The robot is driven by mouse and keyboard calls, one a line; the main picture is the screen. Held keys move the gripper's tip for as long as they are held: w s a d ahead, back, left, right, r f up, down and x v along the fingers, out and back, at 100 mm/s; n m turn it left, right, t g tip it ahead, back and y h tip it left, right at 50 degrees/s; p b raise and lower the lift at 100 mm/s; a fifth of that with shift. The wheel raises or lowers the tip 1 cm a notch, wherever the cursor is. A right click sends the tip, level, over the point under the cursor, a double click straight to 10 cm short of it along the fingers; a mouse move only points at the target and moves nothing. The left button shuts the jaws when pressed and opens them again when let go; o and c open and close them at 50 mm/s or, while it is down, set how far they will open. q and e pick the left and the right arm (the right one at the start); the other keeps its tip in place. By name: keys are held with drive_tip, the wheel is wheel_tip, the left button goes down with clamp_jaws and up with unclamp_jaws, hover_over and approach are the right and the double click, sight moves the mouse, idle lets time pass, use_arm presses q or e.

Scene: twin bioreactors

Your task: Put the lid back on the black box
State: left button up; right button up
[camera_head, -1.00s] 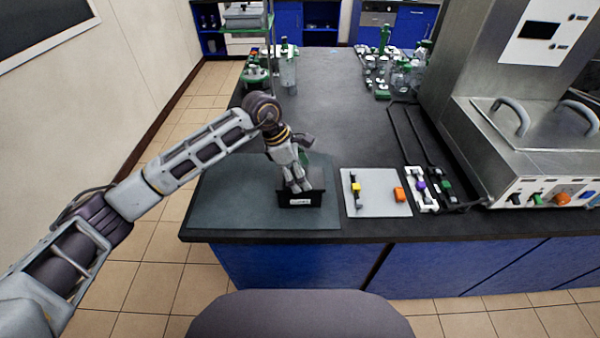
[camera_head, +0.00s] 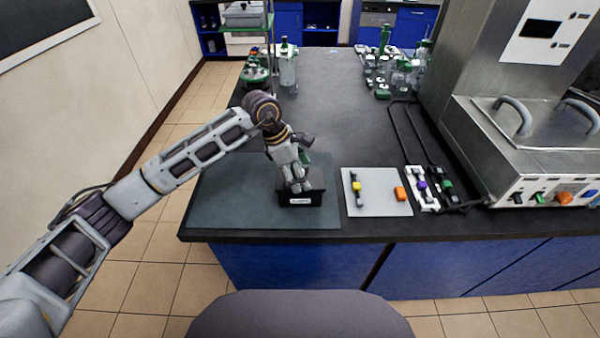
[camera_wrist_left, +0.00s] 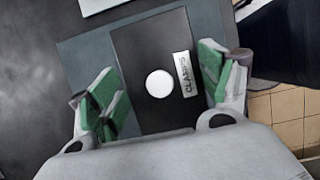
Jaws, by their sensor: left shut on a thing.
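The black box (camera_head: 301,199) stands on the dark mat near the bench's front edge, its white label facing front. In the left wrist view, a flat black lid-like top (camera_wrist_left: 150,48) with a white round spot and a "CLAMPS" label lies between my green-padded fingers. My left gripper (camera_head: 297,187) points down at the box, shut on the lid, with a finger on either side of it; it also shows in the left wrist view (camera_wrist_left: 160,85). Whether the lid rests fully on the box is hidden by the fingers. My right gripper is not in view.
A grey board (camera_head: 376,208) with yellow and orange clamps lies right of the box, with a white holder (camera_head: 420,188) beyond it. A steel bath (camera_head: 535,150) stands at the right. Glassware fills the back. The mat (camera_head: 230,195) left of the box is clear.

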use_arm(q)
drive_tip(key=o, duration=1.1)
drive_tip(key=shift+r, duration=0.15)
drive_tip(key=shift+r+p, duration=1.2)
drive_tip(key=shift+r, duration=2.15)
clamp_jaws()
